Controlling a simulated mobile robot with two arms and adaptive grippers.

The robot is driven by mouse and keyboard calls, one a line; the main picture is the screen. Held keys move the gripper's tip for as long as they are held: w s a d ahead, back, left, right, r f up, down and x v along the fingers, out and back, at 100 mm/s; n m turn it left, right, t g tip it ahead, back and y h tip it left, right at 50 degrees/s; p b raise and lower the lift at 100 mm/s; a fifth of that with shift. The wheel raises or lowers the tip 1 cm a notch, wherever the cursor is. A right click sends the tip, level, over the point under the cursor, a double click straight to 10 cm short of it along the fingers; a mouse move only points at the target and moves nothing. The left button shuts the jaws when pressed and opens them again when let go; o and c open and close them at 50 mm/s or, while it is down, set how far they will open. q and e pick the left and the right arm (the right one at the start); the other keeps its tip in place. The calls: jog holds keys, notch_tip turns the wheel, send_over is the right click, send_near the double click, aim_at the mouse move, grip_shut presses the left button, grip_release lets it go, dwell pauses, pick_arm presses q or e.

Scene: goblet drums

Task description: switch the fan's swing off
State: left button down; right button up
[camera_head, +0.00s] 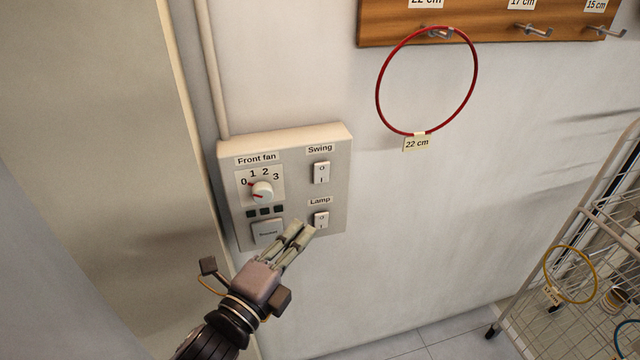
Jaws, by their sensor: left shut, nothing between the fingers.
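A pale control box (333,215) is fixed to the wall. The rocker switch labelled Swing (321,172) is at its upper right, with O at the top and I at the bottom; I cannot tell which side is pressed. The Lamp rocker (321,219) is below it. A Front fan knob (262,191) with a 0 to 3 scale is on the left; its red mark points to the upper left, near 0. My left gripper (302,231) is shut and empty, its fingertips in front of the box, just left of and below the Lamp rocker. My right gripper is not in view.
A grey push button (267,232) is under the knob, close to my left fingers. A red hoop (379,104) hangs from a wooden hook rail (480,22) at the upper right. A wire rack (590,260) with hoops stands at the right. The wall between is clear.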

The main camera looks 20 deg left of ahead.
pick_arm(q)
jog(key=shift+w, duration=0.15)
jog(key=p, duration=0.4)
send_near(321, 180)
jog(key=w+d+r, duration=0.3)
jog(key=d, duration=0.3)
jog(key=shift+w+a+p, duration=0.7)
jog(key=shift+w+a, duration=0.7)
jog(key=shift+w+a+r+p, duration=0.15)
jog(key=shift+w+r+p, duration=0.15)
jog(key=shift+r+p, duration=0.1)
jog(key=shift+f, duration=0.2)
